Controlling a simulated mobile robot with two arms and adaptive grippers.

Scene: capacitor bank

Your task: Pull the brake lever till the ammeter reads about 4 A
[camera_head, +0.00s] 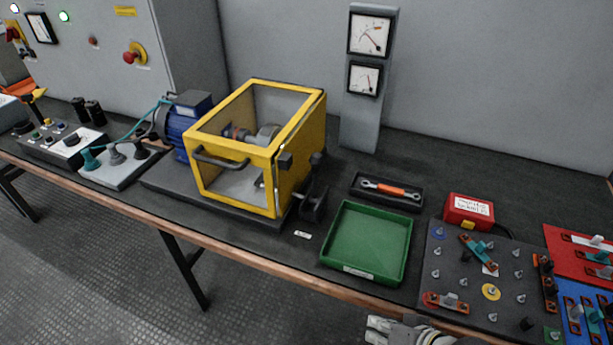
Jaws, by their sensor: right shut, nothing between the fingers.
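A black lever-like part (314,202) sits low at the right side of the yellow guard box (262,206); I cannot tell for sure that it is the brake lever. My right gripper (378,331) is shut and empty at the bottom edge, in front of the bench and well apart from the guard box. My left gripper is out of view.
A green tray (342,263) lies between the guard box and a dark terminal board (460,258). A wrench tray (413,201) and a red box (469,210) stand behind. A blue motor (179,122) adjoins the guard. Bare bench shows at the back right.

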